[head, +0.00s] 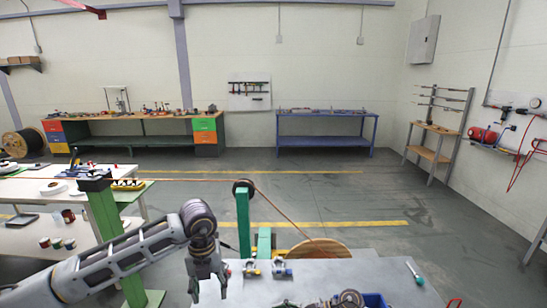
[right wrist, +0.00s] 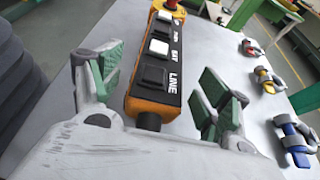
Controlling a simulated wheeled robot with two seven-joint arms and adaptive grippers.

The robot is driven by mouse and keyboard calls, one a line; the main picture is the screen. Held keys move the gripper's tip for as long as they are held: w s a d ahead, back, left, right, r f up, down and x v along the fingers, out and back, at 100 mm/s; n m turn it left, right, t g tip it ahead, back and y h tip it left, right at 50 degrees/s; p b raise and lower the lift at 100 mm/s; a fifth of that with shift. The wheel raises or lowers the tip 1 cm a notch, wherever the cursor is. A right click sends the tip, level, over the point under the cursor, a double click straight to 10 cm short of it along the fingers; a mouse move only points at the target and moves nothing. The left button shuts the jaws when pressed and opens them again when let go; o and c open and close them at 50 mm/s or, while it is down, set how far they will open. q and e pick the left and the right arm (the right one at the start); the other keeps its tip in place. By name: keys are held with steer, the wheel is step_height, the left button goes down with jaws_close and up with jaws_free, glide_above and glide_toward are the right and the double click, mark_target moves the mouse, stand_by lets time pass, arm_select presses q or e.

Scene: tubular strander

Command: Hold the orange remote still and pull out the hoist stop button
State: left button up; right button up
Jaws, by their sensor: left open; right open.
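The orange remote (right wrist: 153,104) lies on a grey table top in the right wrist view. It has a black face with white lettering, including "LINE", and dark and white push buttons. A red button (right wrist: 172,4) sits at its far end, partly cut off by the top edge; whether it is pressed in cannot be told. My right gripper (right wrist: 162,68) is open, its green-padded fingers on either side of the remote, with gaps visible. My left gripper (head: 207,278) hangs open and empty at the left edge of the table in the head view. I cannot make out the remote there.
The grey table top (head: 338,269) carries small clamp-like parts, one blue (right wrist: 294,138), along its far side. A green post (head: 243,223) with a pulley stands behind it. A screwdriver-like tool (head: 414,273) lies at the right. A wooden reel (head: 320,249) stands behind the table.

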steer(key=shift+v, duration=4.75)
steer(key=shift+s+f, duration=0.1)
steer(key=shift+s, duration=0.05)
